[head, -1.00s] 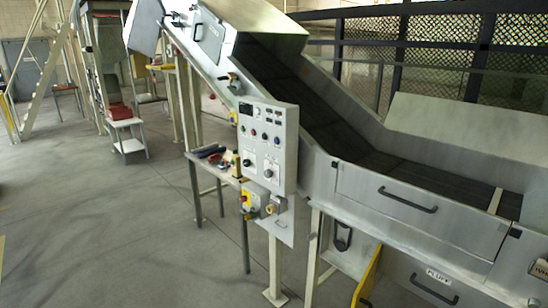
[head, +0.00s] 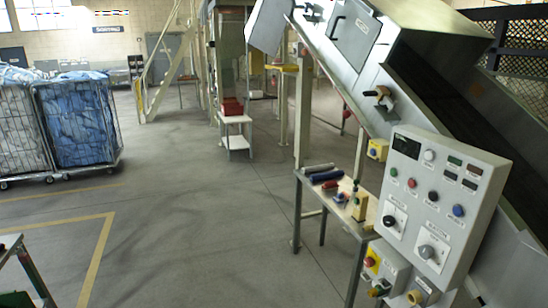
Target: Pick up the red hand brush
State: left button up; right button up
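A small side table (head: 312,178) stands under the conveyor, right of the middle in the head view. Several small items lie on it, among them a dark blue roll-shaped item (head: 327,175) and a small red item (head: 330,185) just in front of it. The red item may be the red hand brush, but it is too small to tell. Neither of my grippers is in view.
A control box (head: 437,190) and the sloping conveyor (head: 450,85) fill the right. A white cart with a red bin (head: 232,107) stands farther back. Blue-filled cage trolleys (head: 78,120) stand at left. The grey floor (head: 190,220) in the middle is clear.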

aim_at(330, 186)
jog(key=i+z, duration=0.1)
jog(key=i, duration=0.55)
jog(key=i+j+z, duration=0.15)
jog(key=i, duration=0.45)
jog(key=i+j+z, duration=0.1)
jog(key=i, duration=0.55)
jog(key=j, duration=0.1)
